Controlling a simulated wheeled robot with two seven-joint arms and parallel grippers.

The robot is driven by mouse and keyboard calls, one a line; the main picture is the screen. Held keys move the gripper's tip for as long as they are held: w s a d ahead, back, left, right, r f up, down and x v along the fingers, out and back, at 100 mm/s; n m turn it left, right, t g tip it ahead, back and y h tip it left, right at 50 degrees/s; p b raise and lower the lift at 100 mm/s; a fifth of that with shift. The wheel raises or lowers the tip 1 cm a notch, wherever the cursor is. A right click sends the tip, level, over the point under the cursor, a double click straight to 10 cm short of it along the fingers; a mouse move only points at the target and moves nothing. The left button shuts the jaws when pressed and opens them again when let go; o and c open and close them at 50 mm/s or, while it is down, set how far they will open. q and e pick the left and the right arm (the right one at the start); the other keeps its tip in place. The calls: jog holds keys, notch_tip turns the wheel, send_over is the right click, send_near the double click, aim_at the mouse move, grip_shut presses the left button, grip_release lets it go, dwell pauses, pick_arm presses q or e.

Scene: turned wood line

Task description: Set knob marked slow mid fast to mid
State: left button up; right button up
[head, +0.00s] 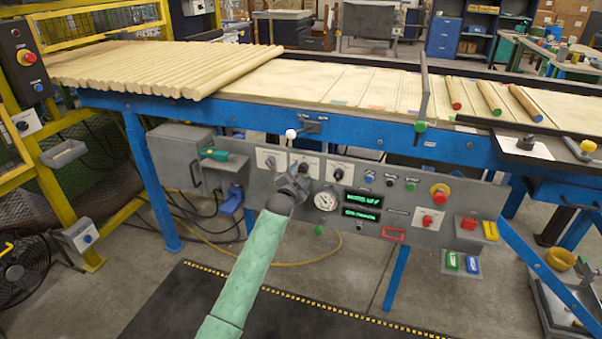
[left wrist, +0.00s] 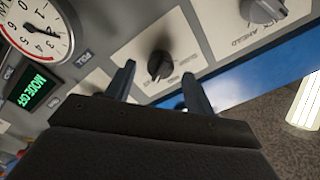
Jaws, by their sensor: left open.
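A black knob (left wrist: 160,65) sits on a pale label plate in the left wrist view. It also shows on the grey control panel in the head view (head: 338,174). The lettering around it is too small to read, so I cannot tell its setting or whether it is the slow-mid-fast knob. My left gripper (left wrist: 158,84) is open. Its two fingers straddle the view of the black knob, with nothing held between them. My right gripper is not in view.
A round gauge (head: 326,199) and a green display (head: 362,201) sit close below the knob. A grey knob (left wrist: 262,10) is on the neighbouring plate. A white-balled lever (head: 291,134) stands above the panel.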

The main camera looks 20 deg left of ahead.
pick_arm(q)
jog(key=shift+w, duration=0.65)
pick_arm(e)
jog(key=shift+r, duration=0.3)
pick_arm(q)
jog(key=c, duration=1)
jog(key=n+p, duration=0.4)
jog(key=n, duration=0.4)
jog(key=shift+r+p, duration=0.1)
jog(key=shift+p, duration=0.2)
jog(key=shift+n+p, duration=0.65)
jog(key=shift+n, duration=1.15)
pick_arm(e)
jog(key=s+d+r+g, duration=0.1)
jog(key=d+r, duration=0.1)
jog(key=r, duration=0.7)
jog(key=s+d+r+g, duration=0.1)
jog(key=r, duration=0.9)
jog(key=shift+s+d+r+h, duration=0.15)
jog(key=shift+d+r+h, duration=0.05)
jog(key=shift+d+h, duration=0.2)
pick_arm(q)
jog(key=o, duration=1)
